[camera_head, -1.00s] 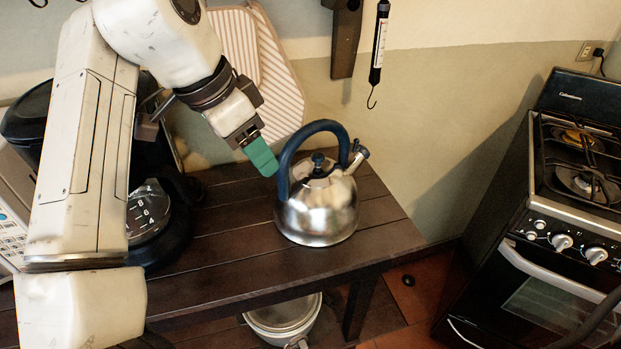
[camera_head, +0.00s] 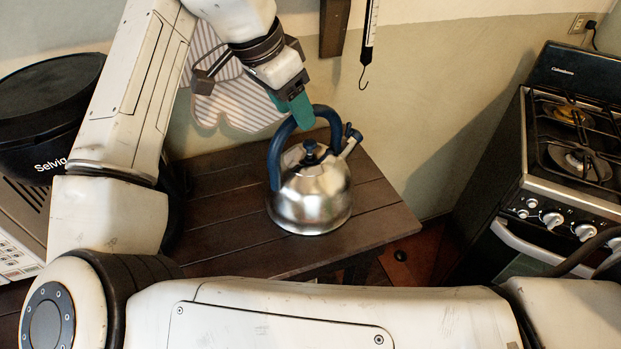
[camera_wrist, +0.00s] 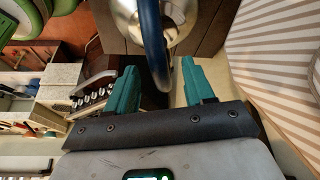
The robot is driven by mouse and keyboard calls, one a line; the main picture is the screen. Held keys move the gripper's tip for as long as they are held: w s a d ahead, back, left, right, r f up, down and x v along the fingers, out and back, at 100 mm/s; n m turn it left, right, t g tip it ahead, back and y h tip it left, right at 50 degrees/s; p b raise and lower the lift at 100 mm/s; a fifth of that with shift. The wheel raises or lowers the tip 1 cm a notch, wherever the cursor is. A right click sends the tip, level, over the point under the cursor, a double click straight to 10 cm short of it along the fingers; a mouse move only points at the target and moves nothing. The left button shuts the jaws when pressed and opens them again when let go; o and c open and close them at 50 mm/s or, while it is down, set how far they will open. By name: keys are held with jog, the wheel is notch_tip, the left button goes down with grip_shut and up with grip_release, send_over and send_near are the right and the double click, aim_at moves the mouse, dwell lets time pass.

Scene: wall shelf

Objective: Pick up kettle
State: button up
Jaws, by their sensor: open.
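The shiny metal kettle (camera_head: 313,198) stands upright on the dark slatted wooden table (camera_head: 385,222), near its right end. Its blue arched handle (camera_head: 274,158) rises above the lid. My gripper (camera_head: 298,108), with green fingers, reaches down at the top of the handle from behind left. In the wrist view the fingers (camera_wrist: 160,85) are apart, and the blue handle (camera_wrist: 152,40) reaches into the gap between them. The kettle's metal body (camera_wrist: 185,12) shows beyond at the top. I cannot tell whether a finger touches the handle.
A hanging scale with a hook (camera_head: 365,50) is to the right. A black-lidded appliance (camera_head: 50,95) stands at left. A stove (camera_head: 560,180) stands at right, apart from the table.

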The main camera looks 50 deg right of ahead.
jog(key=d, duration=0.1)
jog(key=s+d, duration=0.1)
jog(key=d, duration=0.1)
jog(key=shift+f, duration=0.1)
jog(key=shift+d+f, duration=0.1)
jog(key=shift+f, duration=0.6)
jog(key=shift+d+f, duration=0.2)
jog(key=shift+f, duration=0.4)
grip_shut()
jog(key=shift+r, duration=0.1)
